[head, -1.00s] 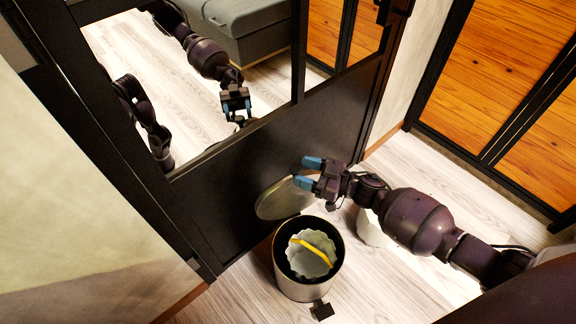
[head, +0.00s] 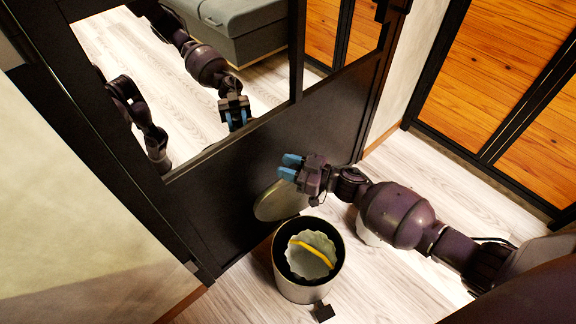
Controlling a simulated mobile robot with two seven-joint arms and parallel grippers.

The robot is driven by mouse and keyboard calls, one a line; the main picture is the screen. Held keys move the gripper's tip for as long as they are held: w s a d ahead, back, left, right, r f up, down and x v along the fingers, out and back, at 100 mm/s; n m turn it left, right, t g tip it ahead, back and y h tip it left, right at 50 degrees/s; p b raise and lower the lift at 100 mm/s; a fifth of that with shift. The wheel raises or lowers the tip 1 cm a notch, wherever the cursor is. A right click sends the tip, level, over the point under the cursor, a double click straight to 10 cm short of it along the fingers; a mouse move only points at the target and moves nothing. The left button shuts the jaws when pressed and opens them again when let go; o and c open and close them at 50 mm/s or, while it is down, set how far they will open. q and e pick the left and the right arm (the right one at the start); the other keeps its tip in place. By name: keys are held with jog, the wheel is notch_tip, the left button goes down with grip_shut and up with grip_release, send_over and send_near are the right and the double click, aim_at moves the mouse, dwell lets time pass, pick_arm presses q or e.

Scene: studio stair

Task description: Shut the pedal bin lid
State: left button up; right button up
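The pedal bin (head: 300,290) stands on the floor at the lower middle, its mouth uncovered. Inside are a pale crinkled liner and a curved yellow strip. Its round lid (head: 278,203) is raised at the back of the bin, close to the dark panel. A small dark pedal (head: 322,312) sticks out at the front. My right gripper (head: 289,167) is above the lid's upper right edge, pointing left, with a narrow gap between its blue fingers and nothing visible in it. Whether it touches the lid is unclear. My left gripper is not directly in view.
A dark framed panel (head: 225,215) with a reflecting upper part stands right behind the lid; my arms show mirrored in it. A white object (head: 367,232) is partly hidden under my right arm. Wooden doors (head: 480,80) are at right.

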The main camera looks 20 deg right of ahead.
grip_shut()
jog(key=shift+s, duration=0.1)
